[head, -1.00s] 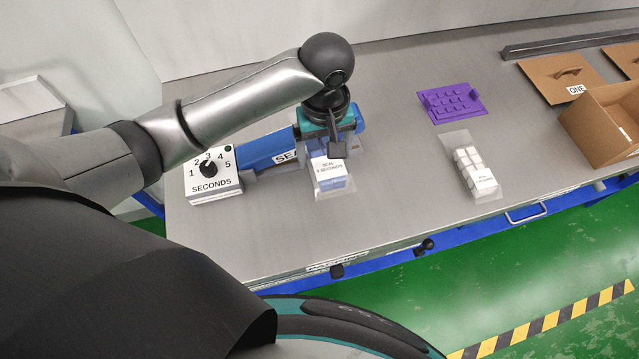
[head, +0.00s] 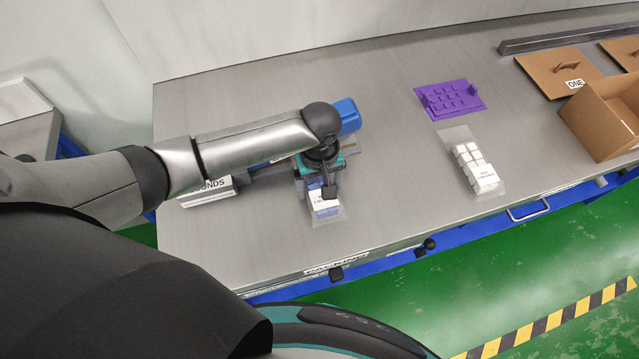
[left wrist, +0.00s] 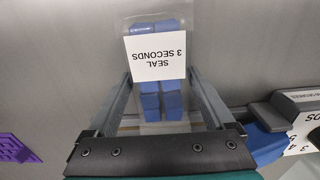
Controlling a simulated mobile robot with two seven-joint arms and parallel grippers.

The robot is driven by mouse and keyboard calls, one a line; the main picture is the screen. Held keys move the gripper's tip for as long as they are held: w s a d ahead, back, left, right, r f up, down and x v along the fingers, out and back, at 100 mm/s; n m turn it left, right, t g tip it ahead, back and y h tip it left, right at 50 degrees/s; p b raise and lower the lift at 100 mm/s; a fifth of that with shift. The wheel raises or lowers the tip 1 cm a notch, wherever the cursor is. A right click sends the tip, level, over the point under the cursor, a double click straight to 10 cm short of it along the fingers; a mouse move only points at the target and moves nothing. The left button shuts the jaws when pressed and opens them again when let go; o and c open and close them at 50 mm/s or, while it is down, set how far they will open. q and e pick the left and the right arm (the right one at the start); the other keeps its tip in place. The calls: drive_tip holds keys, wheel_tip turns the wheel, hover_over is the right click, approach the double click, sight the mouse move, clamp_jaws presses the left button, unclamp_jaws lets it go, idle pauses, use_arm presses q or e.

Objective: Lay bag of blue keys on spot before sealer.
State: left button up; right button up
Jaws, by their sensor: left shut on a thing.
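The bag of blue keys (head: 326,212) is a clear bag with a white label, near the front of the grey bench. In the left wrist view the bag (left wrist: 160,95) lies between my fingers, its label reading "SEAL 3 SECONDS". My left gripper (head: 326,184) is shut on it, pointing down over the bench; I cannot tell whether the bag touches the top. The blue sealer (head: 348,115) is behind my gripper, largely hidden by my arm. It also shows in the left wrist view (left wrist: 262,146). My right gripper is not in view.
The dial box marked SECONDS (head: 208,193) sits left of my gripper, partly hidden by my arm. A bag of white keys (head: 474,166), a purple tray (head: 450,99) and an open cardboard box (head: 590,122) are to the right. The bench between is clear.

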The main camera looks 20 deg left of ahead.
use_arm(q)
drive_tip(key=o, duration=1.3)
drive_tip(key=shift+f, duration=0.1)
wheel_tip(320, 180, up, 12)
drive_tip(key=p, duration=0.2)
drive_tip(key=shift+s+d, duration=0.1)
drive_tip(key=shift+s, duration=0.05)
